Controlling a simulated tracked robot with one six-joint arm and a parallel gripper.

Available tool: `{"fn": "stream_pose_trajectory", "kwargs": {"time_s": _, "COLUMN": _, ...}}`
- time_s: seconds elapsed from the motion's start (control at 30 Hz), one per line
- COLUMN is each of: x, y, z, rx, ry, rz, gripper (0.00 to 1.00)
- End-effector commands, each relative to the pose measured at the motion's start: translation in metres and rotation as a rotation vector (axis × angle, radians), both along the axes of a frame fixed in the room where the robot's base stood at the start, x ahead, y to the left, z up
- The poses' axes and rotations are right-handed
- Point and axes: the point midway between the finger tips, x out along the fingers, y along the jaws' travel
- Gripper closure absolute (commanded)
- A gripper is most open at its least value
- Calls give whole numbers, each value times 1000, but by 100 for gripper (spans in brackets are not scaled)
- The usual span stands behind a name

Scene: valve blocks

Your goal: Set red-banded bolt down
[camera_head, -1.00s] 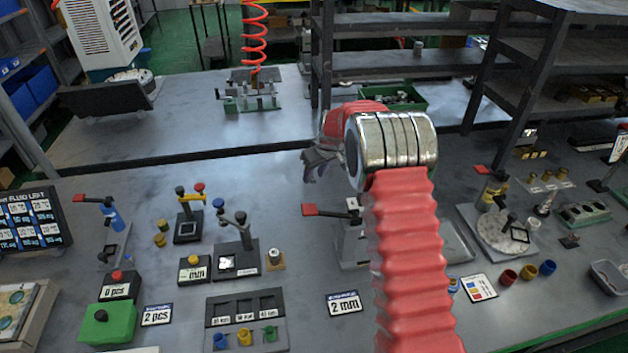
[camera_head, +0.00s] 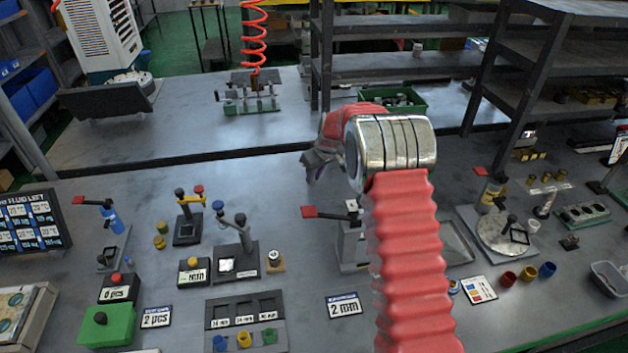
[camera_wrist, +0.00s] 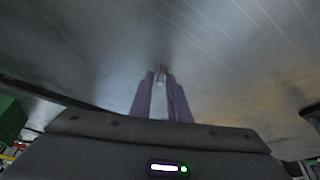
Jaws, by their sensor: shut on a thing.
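My gripper (camera_head: 316,172) hangs above the grey bench in the head view, left of my silver wrist joint, and its fingers point down. In the wrist view its two purple fingers (camera_wrist: 160,98) are closed around a small, pale brownish piece, apparently the bolt (camera_wrist: 161,70). Only its tip shows between the fingers; no red band can be made out. The bolt does not show clearly in the head view. The wrist view shows blurred grey surface beyond the fingertips, and I cannot tell whether the bolt touches it.
A red-handled press (camera_head: 350,235) stands just below and right of my gripper. A dark lever fixture (camera_head: 236,262) and a small wooden block (camera_head: 275,266) stand to the left. A green bin (camera_head: 392,100) is behind. Bare bench (camera_head: 265,185) lies left of the gripper.

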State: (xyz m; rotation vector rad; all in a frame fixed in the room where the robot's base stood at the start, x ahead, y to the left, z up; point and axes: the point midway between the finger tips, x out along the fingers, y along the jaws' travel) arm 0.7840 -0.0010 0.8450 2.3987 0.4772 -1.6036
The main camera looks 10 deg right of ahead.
Motion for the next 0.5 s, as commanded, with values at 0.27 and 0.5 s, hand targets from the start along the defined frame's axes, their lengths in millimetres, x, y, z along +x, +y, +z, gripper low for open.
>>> {"fn": "stream_pose_trajectory", "kwargs": {"time_s": 0.27, "x": 1, "y": 0, "z": 18, "rx": 0, "ry": -3, "rz": 0, "gripper": 100}}
{"fn": "stream_pose_trajectory", "kwargs": {"time_s": 0.5, "x": 1, "y": 0, "z": 57, "rx": -1, "ry": -4, "rz": 0, "gripper": 100}}
